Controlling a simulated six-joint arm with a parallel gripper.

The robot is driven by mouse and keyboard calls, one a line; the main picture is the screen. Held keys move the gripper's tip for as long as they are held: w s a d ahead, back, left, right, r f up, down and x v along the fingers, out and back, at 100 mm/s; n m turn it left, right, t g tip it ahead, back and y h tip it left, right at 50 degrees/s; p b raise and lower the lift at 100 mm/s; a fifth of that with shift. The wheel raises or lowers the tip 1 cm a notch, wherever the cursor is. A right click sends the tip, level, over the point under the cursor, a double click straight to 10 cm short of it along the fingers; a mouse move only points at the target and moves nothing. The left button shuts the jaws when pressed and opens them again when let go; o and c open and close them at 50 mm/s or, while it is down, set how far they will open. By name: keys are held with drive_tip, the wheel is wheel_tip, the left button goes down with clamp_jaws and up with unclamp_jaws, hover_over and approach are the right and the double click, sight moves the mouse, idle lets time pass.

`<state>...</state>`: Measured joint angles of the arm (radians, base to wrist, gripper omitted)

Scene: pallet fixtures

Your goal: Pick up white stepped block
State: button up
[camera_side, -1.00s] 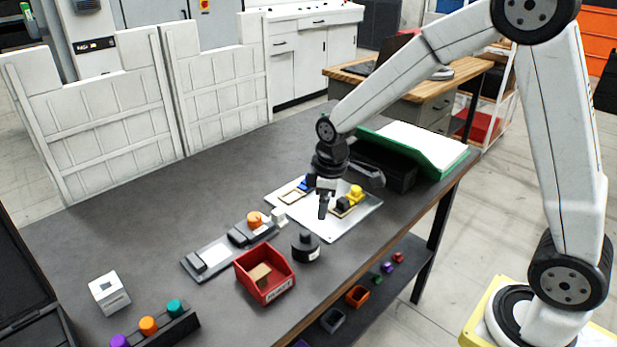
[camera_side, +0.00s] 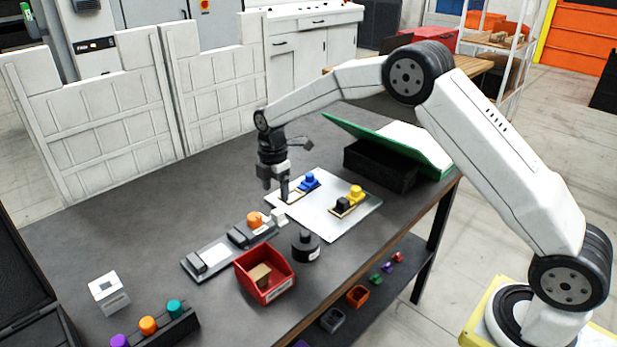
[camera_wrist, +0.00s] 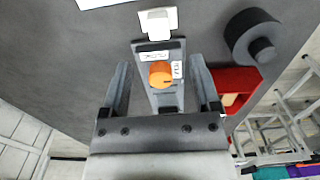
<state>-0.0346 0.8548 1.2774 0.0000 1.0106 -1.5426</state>
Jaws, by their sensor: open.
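The white stepped block (camera_side: 277,216) stands at the far right end of the grey fixture strip, close to the orange knob (camera_side: 254,219). In the wrist view the stepped block (camera_wrist: 158,22) is at the top middle, beyond the orange knob (camera_wrist: 160,73). My gripper (camera_side: 275,190) is open and empty, above the table behind the block and near the left edge of the metal plate (camera_side: 335,222). In the wrist view its two fingers (camera_wrist: 159,64) frame the strip with the orange knob, and the block appears beyond the fingertips.
A dark round stepped part (camera_side: 306,246) and a red bin (camera_side: 265,275) stand near the block. The plate carries blue (camera_side: 309,182) and yellow (camera_side: 356,193) parts. A white cube (camera_side: 108,293) stands at front left. The back left of the table is clear.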

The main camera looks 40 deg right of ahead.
sight(278, 211)
drive_tip(key=shift+f, duration=0.15)
drive_tip(key=shift+w+d+f, duration=0.1)
drive_tip(key=shift+d+f, duration=0.05)
drive_tip(key=shift+f, duration=3.6)
clamp_jaws()
